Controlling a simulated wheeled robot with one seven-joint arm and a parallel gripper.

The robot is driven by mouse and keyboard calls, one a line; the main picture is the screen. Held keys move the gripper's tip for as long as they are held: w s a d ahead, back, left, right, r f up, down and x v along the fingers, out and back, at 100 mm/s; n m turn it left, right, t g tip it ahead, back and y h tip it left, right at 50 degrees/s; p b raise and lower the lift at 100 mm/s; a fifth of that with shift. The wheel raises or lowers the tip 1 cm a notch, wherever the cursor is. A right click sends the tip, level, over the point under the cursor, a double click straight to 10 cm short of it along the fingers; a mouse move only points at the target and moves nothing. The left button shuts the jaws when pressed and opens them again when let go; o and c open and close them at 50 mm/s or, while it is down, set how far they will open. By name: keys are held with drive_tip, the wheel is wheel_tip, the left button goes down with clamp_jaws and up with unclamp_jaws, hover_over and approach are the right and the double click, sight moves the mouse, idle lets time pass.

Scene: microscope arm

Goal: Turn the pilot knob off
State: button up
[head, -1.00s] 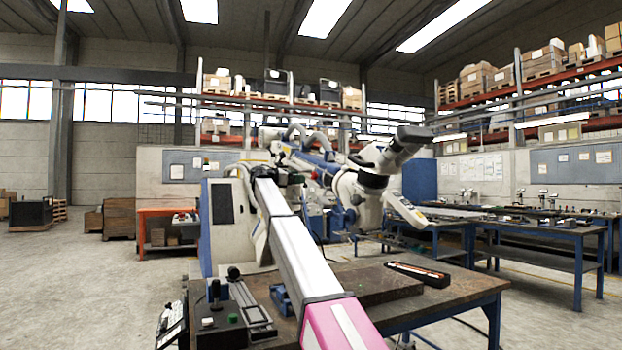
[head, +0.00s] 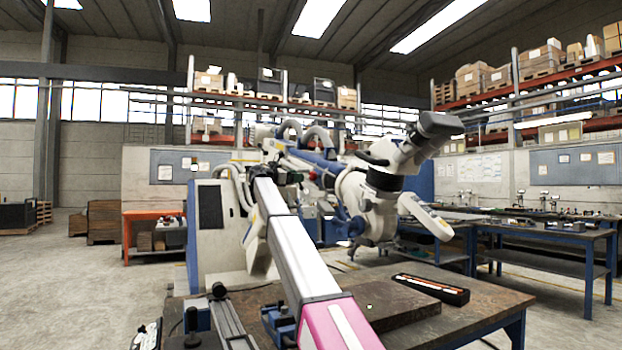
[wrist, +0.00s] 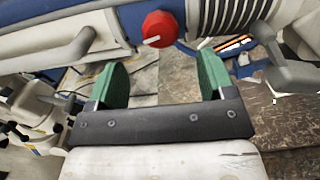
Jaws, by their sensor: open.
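A red round knob (wrist: 160,28) with a white pointer line shows at the top middle of the wrist view. It sits on the blue and white microscope arm (wrist: 192,20). My gripper (wrist: 162,72) is open, with two green fingers spread apart and nothing between them. The knob lies beyond the fingertips, roughly centred between them and apart from both. In the head view, the large white and blue microscope arm (head: 385,180) stands behind the table.
A brown worktable (head: 480,312) stands in front of the machine, with a black tray (head: 430,289) on it. Blue benches (head: 555,236) are at the right. A grey handle (wrist: 285,72) juts out right of the knob in the wrist view. Open floor lies at the left.

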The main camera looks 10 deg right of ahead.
sight(310, 176)
drive_tip(key=x, duration=0.7)
drive_tip(key=shift+w+d, duration=0.1)
drive_tip(key=shift+d, duration=0.25)
drive_tip(key=c, duration=0.9)
